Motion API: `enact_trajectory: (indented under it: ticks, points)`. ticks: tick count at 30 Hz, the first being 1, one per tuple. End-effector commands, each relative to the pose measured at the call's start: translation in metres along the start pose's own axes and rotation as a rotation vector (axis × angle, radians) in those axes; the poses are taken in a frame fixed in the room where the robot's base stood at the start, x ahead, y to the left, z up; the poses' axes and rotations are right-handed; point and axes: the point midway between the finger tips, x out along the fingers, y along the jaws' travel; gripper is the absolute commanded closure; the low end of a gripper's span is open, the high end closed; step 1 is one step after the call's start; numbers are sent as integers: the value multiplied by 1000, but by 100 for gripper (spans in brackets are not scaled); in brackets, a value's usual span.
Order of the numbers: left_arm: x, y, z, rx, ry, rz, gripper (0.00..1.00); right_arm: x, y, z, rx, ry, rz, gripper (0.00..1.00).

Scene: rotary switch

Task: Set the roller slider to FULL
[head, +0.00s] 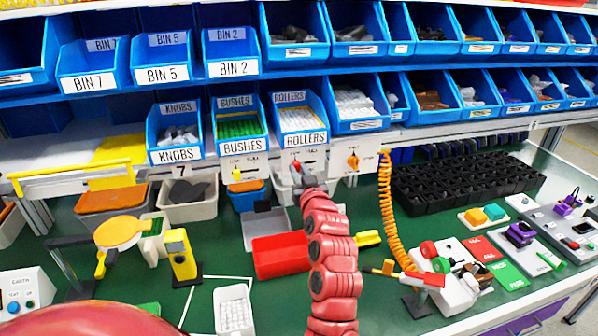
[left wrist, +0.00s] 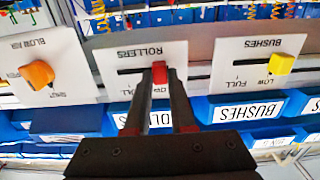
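The roller slider is a red knob (left wrist: 159,72) on a white panel marked ROLLERS (left wrist: 115,58), seen upside down in the left wrist view. The knob sits at the LOW end of its dark slot. My right gripper is not in view.
The bushes panel (left wrist: 258,60) with a yellow knob (left wrist: 281,64) and the blower panel with an orange knob (left wrist: 38,74) flank the rollers panel. Blue bins (head: 300,118) stand above. An orange coiled hose (head: 388,215) hangs to the right of my arm.

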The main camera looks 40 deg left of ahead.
Motion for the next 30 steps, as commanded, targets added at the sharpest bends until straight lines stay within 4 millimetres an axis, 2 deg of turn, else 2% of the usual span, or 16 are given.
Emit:
enact_trajectory:
  ticks: [2,30]
  points:
    - [0,0,0,0,0,0,100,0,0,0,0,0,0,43]
    - [0,0,0,0,-1,0,100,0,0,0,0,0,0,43]
